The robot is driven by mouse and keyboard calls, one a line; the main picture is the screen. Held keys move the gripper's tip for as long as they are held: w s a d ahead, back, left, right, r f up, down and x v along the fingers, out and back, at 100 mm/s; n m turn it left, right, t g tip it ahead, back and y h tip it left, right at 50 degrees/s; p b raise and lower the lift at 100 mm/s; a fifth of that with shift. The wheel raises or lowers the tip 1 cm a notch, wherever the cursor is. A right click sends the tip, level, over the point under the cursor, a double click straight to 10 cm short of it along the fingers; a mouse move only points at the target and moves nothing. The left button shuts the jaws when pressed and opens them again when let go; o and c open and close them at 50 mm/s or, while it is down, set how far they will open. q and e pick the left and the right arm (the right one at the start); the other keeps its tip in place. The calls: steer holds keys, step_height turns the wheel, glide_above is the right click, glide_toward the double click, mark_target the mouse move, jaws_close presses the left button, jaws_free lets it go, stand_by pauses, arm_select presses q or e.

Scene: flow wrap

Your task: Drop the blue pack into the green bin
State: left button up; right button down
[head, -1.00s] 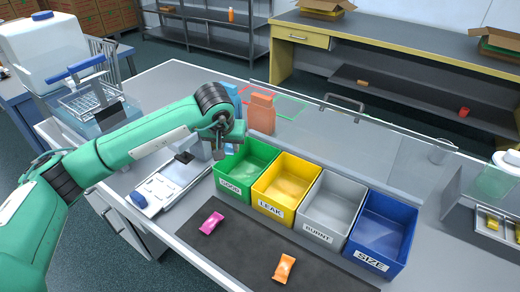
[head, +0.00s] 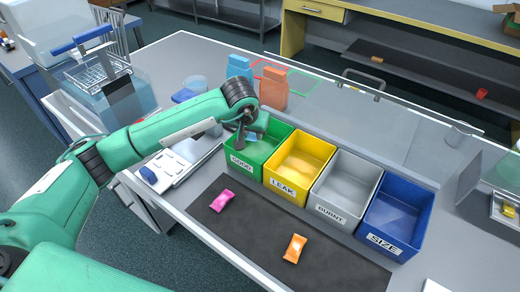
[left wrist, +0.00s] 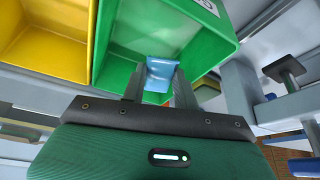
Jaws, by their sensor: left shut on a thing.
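The green bin (head: 247,170), labelled GOOD, stands at the left end of a row of bins. My left gripper (head: 241,140) is over its left part, pointing down. In the left wrist view, my left gripper (left wrist: 160,88) is shut on the blue pack (left wrist: 160,72). The pack sits between the fingertips, with the green bin's inside (left wrist: 140,30) behind it. In the head view the pack is hidden by the gripper. I cannot tell how far the pack is above the bin floor. My right gripper is not in view.
Yellow (head: 292,180), grey (head: 335,205) and blue (head: 392,240) bins continue the row to the right. A pink pack (head: 222,200) and an orange pack (head: 294,248) lie on the dark mat (head: 260,232) in front. Blue (head: 239,67) and orange (head: 274,88) containers stand behind.

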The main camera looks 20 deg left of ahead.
arm_select(q)
steer(key=o, duration=1.1)
steer(key=shift+r, duration=0.15)
steer(key=shift+s+r, duration=0.15)
steer(key=shift+r, duration=0.2)
steer(key=b+v, duration=0.2)
steer(key=v, duration=1)
steer(key=shift+s+r, duration=0.25)
steer(key=shift+r, duration=0.1)
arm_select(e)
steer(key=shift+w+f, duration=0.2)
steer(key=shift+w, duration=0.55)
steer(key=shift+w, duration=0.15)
